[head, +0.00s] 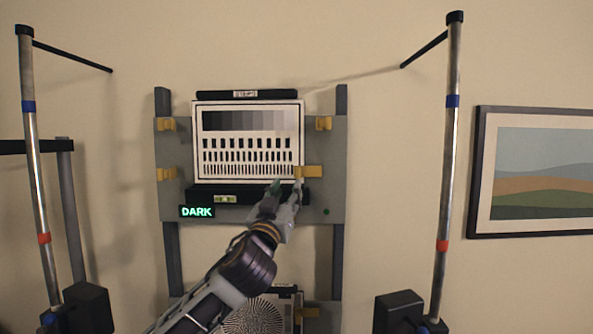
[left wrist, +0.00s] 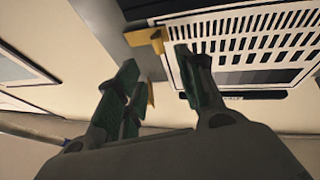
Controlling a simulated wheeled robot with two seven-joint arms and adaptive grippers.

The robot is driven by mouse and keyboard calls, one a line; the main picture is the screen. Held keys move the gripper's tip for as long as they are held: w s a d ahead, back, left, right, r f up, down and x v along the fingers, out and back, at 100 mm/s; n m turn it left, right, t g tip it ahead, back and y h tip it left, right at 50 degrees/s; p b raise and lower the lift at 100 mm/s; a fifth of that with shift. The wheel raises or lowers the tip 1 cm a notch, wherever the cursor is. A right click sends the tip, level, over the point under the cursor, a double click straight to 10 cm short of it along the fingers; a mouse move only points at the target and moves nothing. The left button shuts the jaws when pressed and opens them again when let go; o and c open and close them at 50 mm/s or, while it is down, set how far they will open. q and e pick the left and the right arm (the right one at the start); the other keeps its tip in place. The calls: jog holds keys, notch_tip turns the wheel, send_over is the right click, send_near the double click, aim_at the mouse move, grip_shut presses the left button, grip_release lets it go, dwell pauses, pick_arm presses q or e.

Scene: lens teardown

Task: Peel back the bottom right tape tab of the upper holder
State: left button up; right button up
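The upper holder is a grey plate (head: 335,150) on the wall with a black-and-white test chart (head: 250,155) in it. Its bottom right tape tab (head: 310,171) is yellow and reaches over the chart's right edge. It also shows in the left wrist view (left wrist: 147,42), just beyond my fingertips. My left gripper (head: 286,187) is just below and left of this tab, in front of the chart's lower right corner. In the left wrist view my left gripper (left wrist: 155,57) has its fingers apart with nothing between them. I cannot tell whether a finger touches the tab. My right gripper is out of view.
Other yellow tabs sit at the upper right (head: 323,123), upper left (head: 166,124) and lower left (head: 166,174). A sign (head: 197,212) reads DARK. A lower holder chart (head: 255,317) is partly hidden by my arm. Metal poles (head: 449,150) stand on both sides.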

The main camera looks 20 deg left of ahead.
aim_at(297, 170)
pick_arm(q)
jog(key=shift+p+x, duration=1.8)
jog(key=shift+x, duration=3.25)
grip_shut()
